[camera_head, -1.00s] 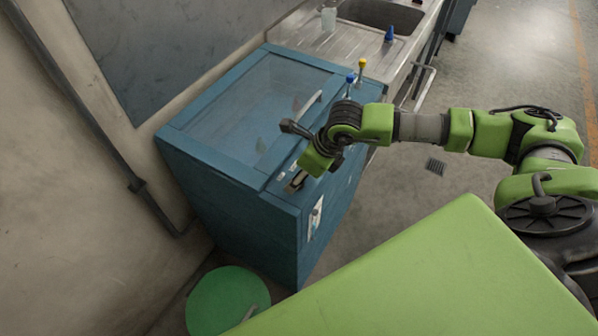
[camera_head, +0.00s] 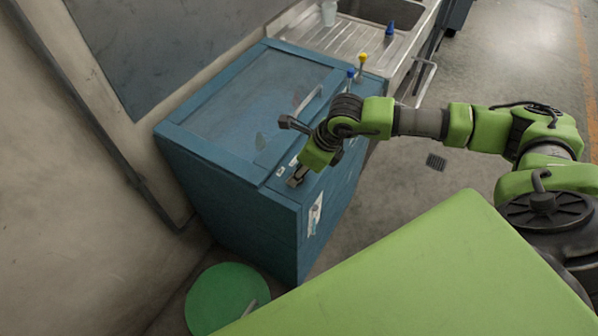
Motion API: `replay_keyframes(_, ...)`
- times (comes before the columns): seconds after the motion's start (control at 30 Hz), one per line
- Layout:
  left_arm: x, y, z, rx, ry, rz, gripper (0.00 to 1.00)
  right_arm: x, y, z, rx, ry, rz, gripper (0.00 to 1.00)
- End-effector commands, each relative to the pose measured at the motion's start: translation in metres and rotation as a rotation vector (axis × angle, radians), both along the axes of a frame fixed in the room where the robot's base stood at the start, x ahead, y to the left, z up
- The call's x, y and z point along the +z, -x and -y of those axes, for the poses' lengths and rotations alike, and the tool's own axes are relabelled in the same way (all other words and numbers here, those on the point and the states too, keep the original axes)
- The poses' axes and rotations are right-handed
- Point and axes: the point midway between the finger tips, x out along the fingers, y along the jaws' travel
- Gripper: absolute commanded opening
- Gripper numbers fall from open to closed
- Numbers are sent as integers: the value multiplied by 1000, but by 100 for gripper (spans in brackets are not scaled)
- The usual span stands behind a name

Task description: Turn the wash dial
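The blue wash cabinet (camera_head: 215,185) stands against the wall, with a clear lid (camera_head: 255,95) and a bar handle on top. My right arm reaches in from the right over its front top edge. My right gripper (camera_head: 297,180) points down at the control strip along that edge, near a small pale label (camera_head: 281,171). I cannot make out the wash dial; the gripper and wrist cover part of the strip. The fingers are too small and dark to tell whether they are open or shut, or whether they touch anything. My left gripper is not in view.
A blue-topped lever (camera_head: 350,75) and a yellow-topped lever (camera_head: 362,59) stand at the cabinet's far right corner. Behind is a steel sink (camera_head: 330,45) with a blue cone-shaped item (camera_head: 390,28). A green round lid (camera_head: 225,298) is on the floor in front. Open floor lies to the right.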

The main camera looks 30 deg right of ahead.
Motion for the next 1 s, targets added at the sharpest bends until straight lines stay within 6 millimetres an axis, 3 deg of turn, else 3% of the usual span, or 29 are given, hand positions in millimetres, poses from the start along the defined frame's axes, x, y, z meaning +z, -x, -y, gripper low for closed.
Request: replay_keyframes(1.0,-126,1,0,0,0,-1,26,-4,-7,1,903,-3,7,9)
